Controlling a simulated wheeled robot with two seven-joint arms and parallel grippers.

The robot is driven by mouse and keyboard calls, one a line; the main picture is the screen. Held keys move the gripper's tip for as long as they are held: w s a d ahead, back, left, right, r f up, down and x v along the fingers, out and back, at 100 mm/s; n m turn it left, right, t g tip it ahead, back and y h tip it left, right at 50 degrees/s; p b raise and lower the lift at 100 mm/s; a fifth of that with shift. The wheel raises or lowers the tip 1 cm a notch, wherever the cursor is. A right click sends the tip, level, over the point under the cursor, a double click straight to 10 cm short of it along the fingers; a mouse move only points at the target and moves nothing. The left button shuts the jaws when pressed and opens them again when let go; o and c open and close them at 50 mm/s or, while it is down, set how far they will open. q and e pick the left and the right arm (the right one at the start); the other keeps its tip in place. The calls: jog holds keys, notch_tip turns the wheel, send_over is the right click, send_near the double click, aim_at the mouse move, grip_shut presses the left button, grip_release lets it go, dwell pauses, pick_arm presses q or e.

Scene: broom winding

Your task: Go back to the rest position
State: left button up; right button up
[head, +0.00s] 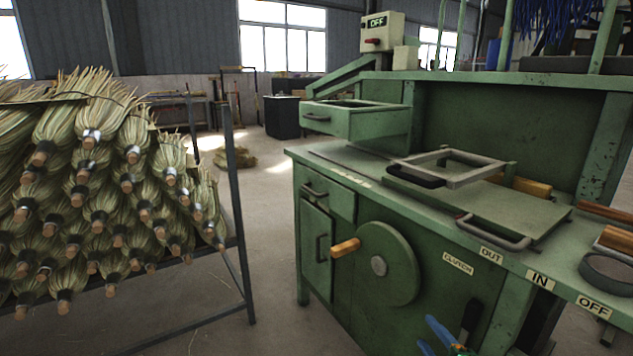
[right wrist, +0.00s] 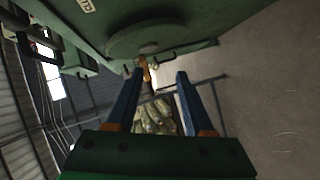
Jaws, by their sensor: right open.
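My right gripper (head: 432,338) shows at the bottom of the head view, its blue fingers low in front of the green machine (head: 330,280). In the right wrist view its two fingers (right wrist: 160,72) are spread apart with nothing held between them. The machine's round wheel (head: 385,264) with its orange handle (head: 345,248) is to the left of and above the gripper in the head view. The wheel (right wrist: 150,38) also shows ahead in the right wrist view, apart from the fingers. My left gripper is in neither view.
A metal rack stacked with straw brooms (head: 90,190) stands at the left. A hinged metal frame (head: 450,168) lies on the machine top, beside a green open drawer (head: 355,120). Floor (head: 275,200) is clear between rack and machine. A dark bin (head: 282,117) stands behind.

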jog(key=s+a+f+m+g, duration=0.4)
jog(key=s+f+m+g, duration=0.3)
jog(key=s, duration=0.6)
jog(key=s+a+f+m+g, duration=0.4)
jog(key=s+f+m, duration=0.3)
jog(key=s, duration=0.6)
notch_tip(320, 180, down, 16)
jog(key=n+g, duration=0.1)
jog(key=s+d+f+g, duration=0.1)
jog(key=s+d+f, duration=0.2)
jog(key=s+f, duration=0.85)
notch_tip(320, 180, up, 18)
jog(key=s+p, duration=0.2)
jog(key=p, duration=1.5)
jog(key=shift+f+g+p, duration=0.25)
jog(key=shift+g+p, duration=0.05)
jog(key=shift+p, duration=0.05)
jog(key=shift+a, duration=0.1)
